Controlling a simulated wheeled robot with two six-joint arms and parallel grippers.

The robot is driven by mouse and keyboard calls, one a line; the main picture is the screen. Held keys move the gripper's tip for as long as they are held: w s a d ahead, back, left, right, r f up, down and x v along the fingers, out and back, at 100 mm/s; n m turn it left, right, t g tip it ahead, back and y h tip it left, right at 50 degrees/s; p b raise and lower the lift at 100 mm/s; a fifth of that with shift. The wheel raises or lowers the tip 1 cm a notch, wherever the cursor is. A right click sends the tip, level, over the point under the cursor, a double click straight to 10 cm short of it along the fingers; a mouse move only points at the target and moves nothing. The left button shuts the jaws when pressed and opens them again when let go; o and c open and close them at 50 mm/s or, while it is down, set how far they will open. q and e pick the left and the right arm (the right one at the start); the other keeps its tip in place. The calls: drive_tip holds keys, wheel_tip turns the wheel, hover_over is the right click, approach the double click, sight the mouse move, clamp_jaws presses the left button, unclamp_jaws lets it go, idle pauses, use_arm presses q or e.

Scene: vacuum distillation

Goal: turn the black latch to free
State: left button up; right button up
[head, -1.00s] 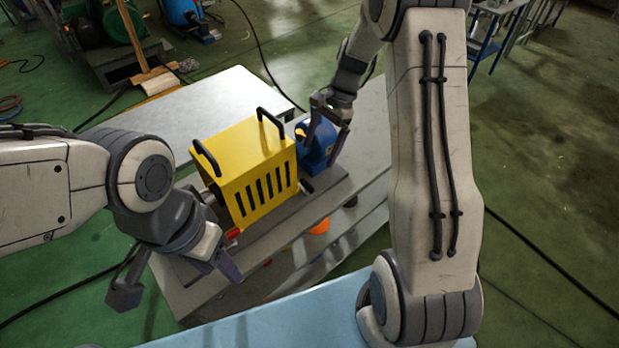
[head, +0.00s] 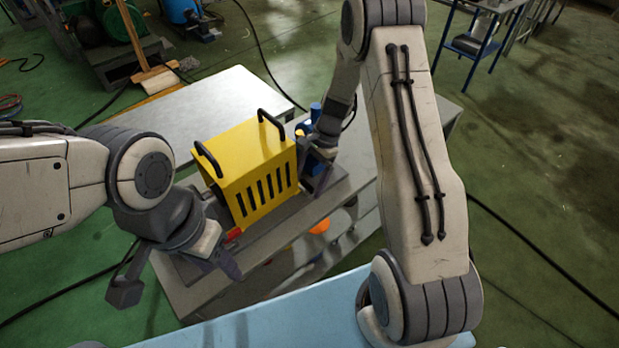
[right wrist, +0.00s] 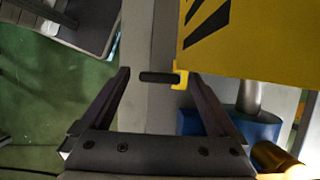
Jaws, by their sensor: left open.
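The black latch (right wrist: 160,77) is a short dark bar in the right wrist view, lying crosswise beside a small yellow tab of the yellow slotted cover (head: 247,172). My right gripper (right wrist: 158,75) is open, and the latch appears between its fingertips; I cannot tell the depth between them. In the head view my right gripper (head: 316,180) is low at the cover's right end, and the latch cannot be made out there. My left gripper (head: 178,278) is open and empty, near the left front of the bench, with its fingers spread apart.
A blue machine part (head: 302,130) stands just behind my right gripper; blue shows at right in the wrist view too. The cover has two black handles and sits on a grey bench (head: 215,295). A pale table (head: 225,95) behind is clear.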

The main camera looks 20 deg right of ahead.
drive_tip(key=c, duration=1)
drive_tip(key=shift+d, duration=0.15)
drive_tip(key=shift+c, duration=1.3)
